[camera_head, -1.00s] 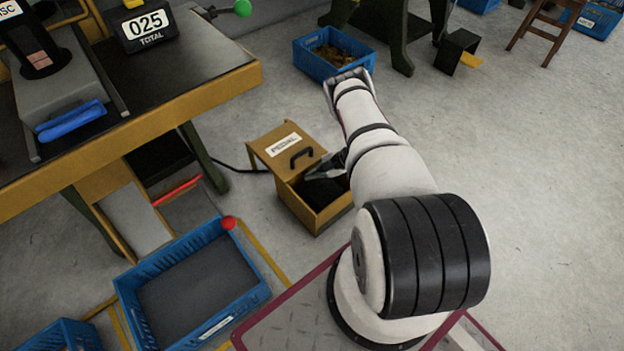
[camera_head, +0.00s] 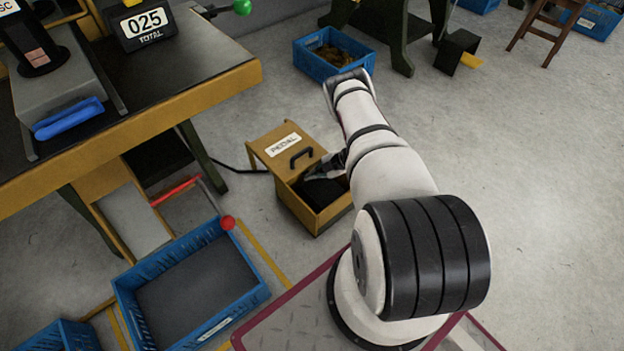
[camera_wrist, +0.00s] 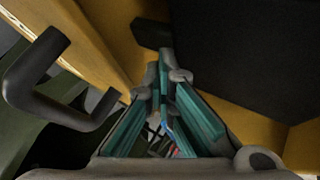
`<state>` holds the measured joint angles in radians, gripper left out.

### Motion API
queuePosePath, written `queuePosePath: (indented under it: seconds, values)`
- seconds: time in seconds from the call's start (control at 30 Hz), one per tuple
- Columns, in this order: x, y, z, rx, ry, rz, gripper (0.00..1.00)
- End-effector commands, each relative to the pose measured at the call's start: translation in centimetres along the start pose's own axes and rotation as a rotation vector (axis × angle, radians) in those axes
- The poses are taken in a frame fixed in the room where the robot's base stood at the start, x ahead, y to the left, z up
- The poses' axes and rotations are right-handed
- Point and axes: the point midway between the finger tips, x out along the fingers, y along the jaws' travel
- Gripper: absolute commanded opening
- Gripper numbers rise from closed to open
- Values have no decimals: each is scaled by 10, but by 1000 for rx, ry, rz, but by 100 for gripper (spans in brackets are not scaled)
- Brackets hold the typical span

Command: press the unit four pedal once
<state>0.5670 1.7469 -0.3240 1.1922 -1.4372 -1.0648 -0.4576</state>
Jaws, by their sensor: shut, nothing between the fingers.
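In the wrist view my gripper (camera_wrist: 158,68) points into the box beside the dark surface (camera_wrist: 245,50), which looks like the pedal. The handle (camera_wrist: 45,90) is at left. I cannot tell whether the fingers touch the pedal.
A workbench (camera_head: 150,118) with a counter (camera_head: 146,25) reading 025 stands at left. A blue crate (camera_head: 124,278) lies near the box, with a red ball knob (camera_head: 228,223) at its corner. Another blue crate (camera_head: 296,58) stands behind.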

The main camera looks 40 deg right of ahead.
Motion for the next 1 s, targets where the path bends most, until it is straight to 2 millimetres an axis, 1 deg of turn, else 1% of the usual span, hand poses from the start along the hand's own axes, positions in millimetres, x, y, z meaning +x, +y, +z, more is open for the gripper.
queuePosePath:
  seconds: [0.03,1.0]
  values:
    - [2,-5,1,3,-3,-7,0]
    - [10,-15,7,8,-4,-14,0]
